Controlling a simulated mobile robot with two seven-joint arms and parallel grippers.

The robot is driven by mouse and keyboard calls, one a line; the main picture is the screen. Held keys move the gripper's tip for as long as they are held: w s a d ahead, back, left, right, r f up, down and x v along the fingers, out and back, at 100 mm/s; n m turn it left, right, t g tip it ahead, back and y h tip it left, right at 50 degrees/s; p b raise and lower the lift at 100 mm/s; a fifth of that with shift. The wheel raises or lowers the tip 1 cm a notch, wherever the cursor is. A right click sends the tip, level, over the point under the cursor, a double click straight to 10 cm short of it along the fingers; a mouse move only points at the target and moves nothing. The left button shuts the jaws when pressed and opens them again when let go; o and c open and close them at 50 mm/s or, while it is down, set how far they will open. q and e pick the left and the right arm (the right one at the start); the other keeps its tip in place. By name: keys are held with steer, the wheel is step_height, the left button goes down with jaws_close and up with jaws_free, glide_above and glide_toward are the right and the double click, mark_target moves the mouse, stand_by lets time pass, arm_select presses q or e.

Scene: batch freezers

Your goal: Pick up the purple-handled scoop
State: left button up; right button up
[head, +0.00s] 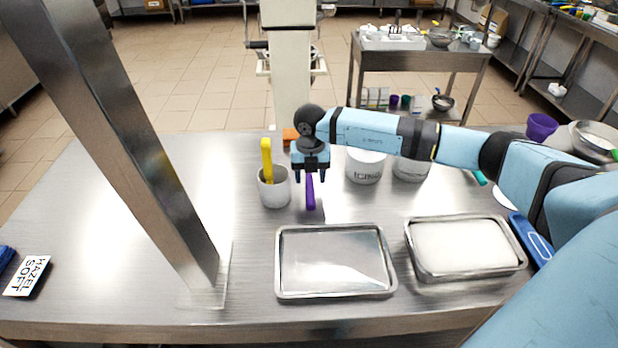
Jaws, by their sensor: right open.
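The purple-handled scoop shows as a purple handle (310,192) below my right gripper. Its far end is hidden behind the gripper. My right gripper (311,178) is open, with its fingers pointing down over the handle. I cannot tell whether the fingers touch it. My left gripper is not in view.
A white tub (365,168) stands to the right. An empty metal tray (335,292) and a filled pan (414,262) lie in front. A metal post (130,130) rises at left.

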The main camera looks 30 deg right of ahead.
mark_target(310, 184)
step_height(310, 184, down, 4)
steer(key=shift+r, duration=0.25)
jaws_close()
steer(key=shift+r, duration=0.15)
